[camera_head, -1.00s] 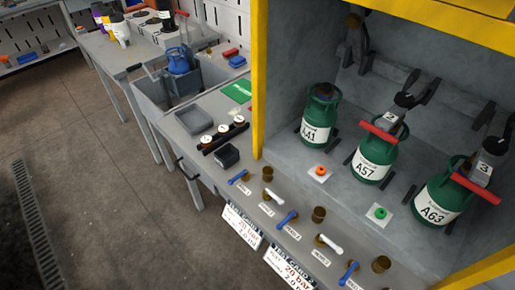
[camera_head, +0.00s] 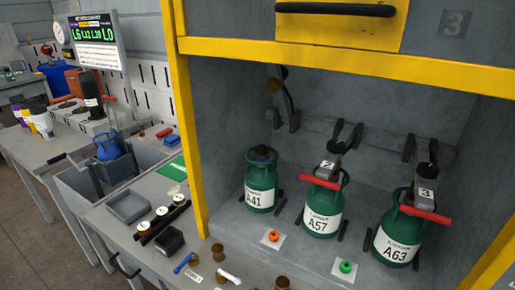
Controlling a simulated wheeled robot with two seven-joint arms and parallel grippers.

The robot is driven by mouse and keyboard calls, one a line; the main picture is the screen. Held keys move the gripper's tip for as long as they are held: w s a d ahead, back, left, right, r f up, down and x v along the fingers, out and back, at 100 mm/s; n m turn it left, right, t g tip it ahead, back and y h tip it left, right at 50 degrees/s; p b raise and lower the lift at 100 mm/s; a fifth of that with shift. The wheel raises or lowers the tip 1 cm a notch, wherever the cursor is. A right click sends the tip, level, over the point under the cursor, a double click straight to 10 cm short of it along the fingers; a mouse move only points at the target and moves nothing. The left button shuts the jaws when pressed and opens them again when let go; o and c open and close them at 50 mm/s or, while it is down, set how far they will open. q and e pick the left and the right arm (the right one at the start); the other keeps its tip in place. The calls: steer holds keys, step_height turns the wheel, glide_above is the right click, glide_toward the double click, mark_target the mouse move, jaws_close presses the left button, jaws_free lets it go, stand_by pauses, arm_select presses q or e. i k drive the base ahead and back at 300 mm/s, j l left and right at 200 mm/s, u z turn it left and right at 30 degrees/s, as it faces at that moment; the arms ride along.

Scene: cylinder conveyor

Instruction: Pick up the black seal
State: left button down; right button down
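I cannot make out a black seal for certain. An orange ring-shaped piece (camera_head: 273,236) and a green ring-shaped piece (camera_head: 346,267) lie on white squares at the front of the yellow-framed cabinet. A small black open box (camera_head: 169,239) sits on the grey bench left of the cabinet; its contents are too dark to tell. Neither of my grippers is in view.
Green cylinders A41 (camera_head: 260,184), A57 (camera_head: 324,209) and A63 (camera_head: 397,240) stand upright in the cabinet. A57 and A63 have red-handled fittings. A grey tray (camera_head: 128,207) and a black gauge rack (camera_head: 163,222) are on the bench. The yellow post (camera_head: 187,130) separates bench and cabinet.

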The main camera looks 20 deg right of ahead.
mark_target(262, 149)
steer(key=i+j+z, duration=0.2)
steer(key=j, duration=0.2)
steer(key=j+z, duration=0.25)
steer(key=j, duration=0.15)
steer(key=i+j+z, duration=0.2)
steer(key=j, duration=0.25)
steer(key=k+l, duration=0.05)
steer(key=k, duration=0.05)
